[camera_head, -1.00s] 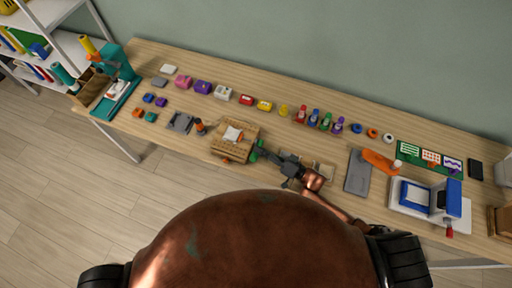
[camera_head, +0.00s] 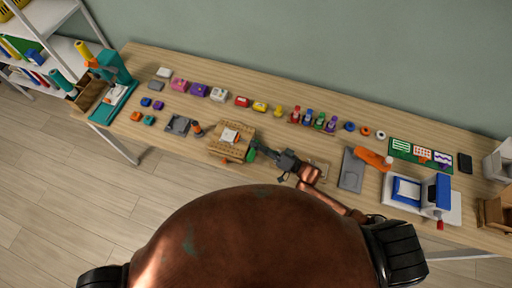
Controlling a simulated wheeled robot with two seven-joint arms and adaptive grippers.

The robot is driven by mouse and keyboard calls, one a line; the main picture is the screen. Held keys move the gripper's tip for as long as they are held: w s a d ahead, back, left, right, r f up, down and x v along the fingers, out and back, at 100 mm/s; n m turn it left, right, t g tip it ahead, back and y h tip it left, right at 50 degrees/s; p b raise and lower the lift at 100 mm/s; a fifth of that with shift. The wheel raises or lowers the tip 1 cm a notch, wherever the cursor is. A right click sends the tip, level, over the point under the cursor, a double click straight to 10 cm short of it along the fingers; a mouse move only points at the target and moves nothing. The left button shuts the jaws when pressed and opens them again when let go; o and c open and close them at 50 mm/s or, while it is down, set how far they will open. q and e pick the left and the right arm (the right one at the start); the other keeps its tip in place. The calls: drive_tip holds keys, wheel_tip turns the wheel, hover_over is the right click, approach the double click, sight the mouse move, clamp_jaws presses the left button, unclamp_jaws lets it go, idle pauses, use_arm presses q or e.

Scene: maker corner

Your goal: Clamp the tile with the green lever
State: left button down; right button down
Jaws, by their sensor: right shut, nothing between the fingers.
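A wooden clamp block (camera_head: 222,147) stands on the table left of centre. A white tile (camera_head: 230,134) lies on top of it, with a small orange part at its right side. My left gripper is not in view.
A small orange-and-dark object (camera_head: 197,128) and a grey fixture (camera_head: 178,125) stand left of the block. A row of coloured bottles (camera_head: 308,117) is behind my right gripper. A grey plate (camera_head: 351,169) and a blue-and-white machine (camera_head: 425,195) are to the right.

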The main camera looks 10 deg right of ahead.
drive_tip(key=w+b+v, duration=0.1)
drive_tip(key=b+v, duration=0.1)
drive_tip(key=v, duration=0.8)
drive_tip(key=shift+d+f, duration=0.3)
drive_tip(key=shift+f, duration=0.05)
drive_tip(key=shift+s, duration=0.1)
